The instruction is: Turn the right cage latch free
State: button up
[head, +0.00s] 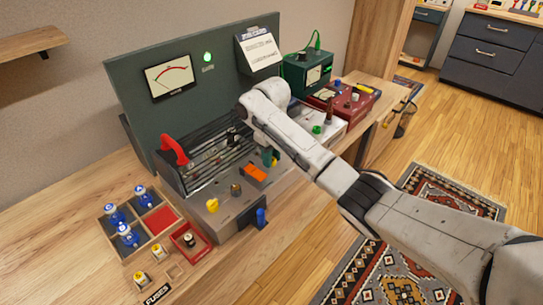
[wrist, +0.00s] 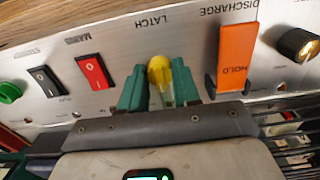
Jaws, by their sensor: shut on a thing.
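The right cage latch (wrist: 157,73) is a yellow knob on the grey front panel, beside the printed word LATCH. My gripper (wrist: 160,88) has its green fingers on both sides of it and is shut on it. In the head view my gripper (head: 269,155) is at the right part of the amp's panel, and my arm and fingers mostly hide that latch. Another yellow latch (head: 212,205) shows at the left of the same panel. The caged chassis (head: 215,165) lies behind the panel.
In the wrist view an orange HOLD paddle (wrist: 232,57) is right of the latch, and a red switch (wrist: 90,71) and a black switch (wrist: 46,81) are left of it. A red handle (head: 174,150) stands at the cage's left. A fuse tray (head: 140,220) is on the bench.

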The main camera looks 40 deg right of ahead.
jog(key=shift+r+p, duration=0.1)
jog(key=shift+p, duration=0.2)
jog(key=m+p, duration=0.3)
jog(key=shift+a+r, duration=0.1)
jog(key=shift+r, duration=0.05)
jog(key=m+p, duration=0.4)
jog(key=m, duration=0.1)
jog(key=m+p, duration=0.1)
jog(key=m, duration=0.3)
jog(key=shift+m, duration=0.4)
jog(key=shift+f+m+p, duration=0.2)
jog(key=shift+m+p, duration=0.35)
jog(key=shift+m, duration=2.05)
jog(key=o, duration=1.1)
jog(key=shift+c, duration=0.2)
